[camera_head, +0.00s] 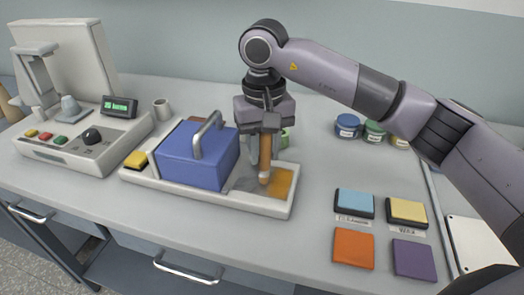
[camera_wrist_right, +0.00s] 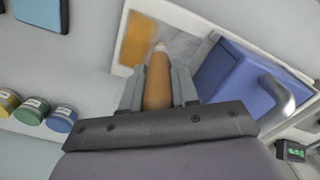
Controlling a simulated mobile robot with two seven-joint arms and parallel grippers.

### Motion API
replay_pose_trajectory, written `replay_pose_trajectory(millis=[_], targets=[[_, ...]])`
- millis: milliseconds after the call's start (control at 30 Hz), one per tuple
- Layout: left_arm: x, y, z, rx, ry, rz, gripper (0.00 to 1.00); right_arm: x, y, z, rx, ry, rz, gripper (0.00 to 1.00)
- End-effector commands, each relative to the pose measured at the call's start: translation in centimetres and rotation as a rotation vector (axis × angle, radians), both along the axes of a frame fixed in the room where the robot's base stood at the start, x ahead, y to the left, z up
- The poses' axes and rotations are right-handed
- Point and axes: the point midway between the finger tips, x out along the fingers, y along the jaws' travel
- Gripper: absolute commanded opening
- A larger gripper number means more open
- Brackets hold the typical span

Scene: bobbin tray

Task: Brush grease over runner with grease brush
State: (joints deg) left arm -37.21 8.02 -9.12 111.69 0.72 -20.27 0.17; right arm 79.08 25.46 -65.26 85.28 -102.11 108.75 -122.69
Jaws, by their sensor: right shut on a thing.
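My right gripper (camera_head: 264,150) is shut on the grease brush (camera_head: 265,172), which has a brown handle and a pale tip. The brush points down over the right part of the long off-white tray (camera_head: 215,196). Its tip is at the border of a grey strip (camera_head: 240,178), perhaps the runner, and an amber patch (camera_head: 283,183). I cannot tell whether the tip touches. In the right wrist view the brush (camera_wrist_right: 157,82) sits between the fingers, with the amber patch (camera_wrist_right: 138,40) beyond it. My left gripper is not in view.
A blue block (camera_head: 195,158) with a grey handle stands on the tray, left of the brush. A machine (camera_head: 85,150) with knobs is at left. Small jars (camera_head: 347,126) stand behind my right arm. Coloured pads (camera_head: 353,248) lie at front right.

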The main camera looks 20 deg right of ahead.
Motion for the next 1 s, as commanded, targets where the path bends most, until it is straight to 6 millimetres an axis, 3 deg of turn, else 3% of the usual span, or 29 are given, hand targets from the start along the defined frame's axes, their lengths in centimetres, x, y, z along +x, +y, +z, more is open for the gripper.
replay_pose_trajectory(millis=[1000], targets=[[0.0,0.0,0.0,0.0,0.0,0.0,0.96,3.3,-2.2,-0.2,0.0,-0.001,0.0,0.0]])
